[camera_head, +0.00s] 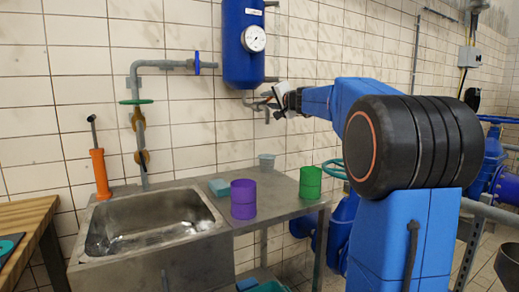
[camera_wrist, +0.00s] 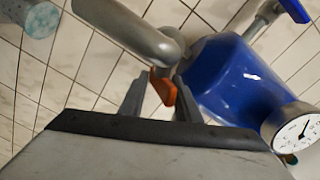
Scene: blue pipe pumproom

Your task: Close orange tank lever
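The orange lever (camera_wrist: 162,88) shows in the wrist view on the grey pipe (camera_wrist: 145,38) beside the blue tank (camera_wrist: 232,80). The tank (camera_head: 243,50) hangs on the tiled wall in the head view, with a round white gauge (camera_head: 254,39). My gripper (camera_head: 268,108) is below the tank, near its bottom outlet. In the wrist view my gripper (camera_wrist: 159,84) is open, its two fingers apart on either side of the lever. The right finger looks close to the lever; I cannot tell whether they touch. The lever cannot be made out in the head view.
An orange cylinder (camera_head: 100,173) stands by a grey wall pipe (camera_head: 142,165) at left.

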